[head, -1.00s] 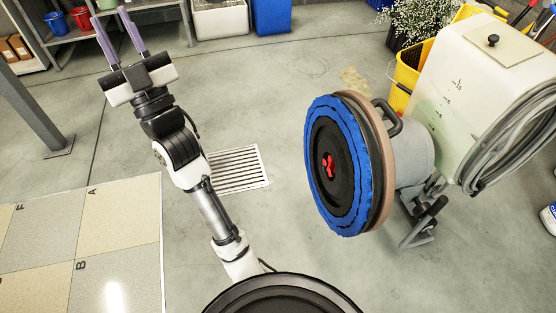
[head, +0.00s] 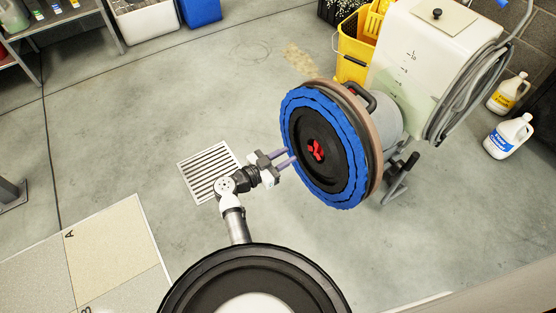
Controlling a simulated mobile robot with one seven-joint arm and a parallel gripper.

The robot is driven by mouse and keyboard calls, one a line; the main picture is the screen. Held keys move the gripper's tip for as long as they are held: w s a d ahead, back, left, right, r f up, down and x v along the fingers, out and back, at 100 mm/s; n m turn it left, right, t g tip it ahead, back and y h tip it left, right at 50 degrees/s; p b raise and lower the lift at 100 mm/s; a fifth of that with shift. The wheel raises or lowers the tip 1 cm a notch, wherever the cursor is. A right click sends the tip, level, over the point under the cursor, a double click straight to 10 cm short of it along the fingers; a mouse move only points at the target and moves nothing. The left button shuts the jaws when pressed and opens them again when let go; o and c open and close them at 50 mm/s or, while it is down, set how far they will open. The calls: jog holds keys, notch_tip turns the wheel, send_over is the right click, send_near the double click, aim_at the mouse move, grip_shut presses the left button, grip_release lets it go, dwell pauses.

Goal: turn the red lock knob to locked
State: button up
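The red lock knob (head: 316,150) sits at the middle of the black hub (head: 322,172) on the tipped-back floor machine. A blue pad (head: 296,109) rings the hub and faces left toward my arm. The knob's lobes show, but I cannot tell from them whether it is locked. My gripper (head: 292,156) is at the left of the blue pad with its purple fingers pointing right toward the knob. The fingers are apart with a gap between them and nothing in it. Their tips appear short of the knob, close to the pad's left edge in the picture.
A white tank (head: 415,60) with a coiled grey hose (head: 472,95) stands behind the machine. A yellow bucket (head: 352,60) is at its back left, two white jugs (head: 510,135) at the right. A floor grate (head: 200,178) lies under my arm. Open floor lies left and in front.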

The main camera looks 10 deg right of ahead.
aim_at(315, 150)
jog(key=shift+g, duration=0.5)
jog(key=d+b, duration=0.1)
jog(key=d, duration=0.1)
jog(key=d+f, duration=0.1)
jog(key=d, duration=0.2)
jog(key=w+d+f+b, duration=0.1)
jog(key=d, duration=0.1)
jog(key=shift+w+d+f+b, duration=0.1)
jog(key=shift+d+b, duration=0.25)
jog(key=shift+d, duration=0.05)
jog(key=shift+p+x, duration=0.35)
jog(key=shift+x, duration=0.8)
jog(key=shift+f, duration=0.15)
jog(key=shift+a+p, duration=0.1)
jog(key=shift+p, duration=0.55)
jog(key=shift+c, duration=0.5)
grip_shut()
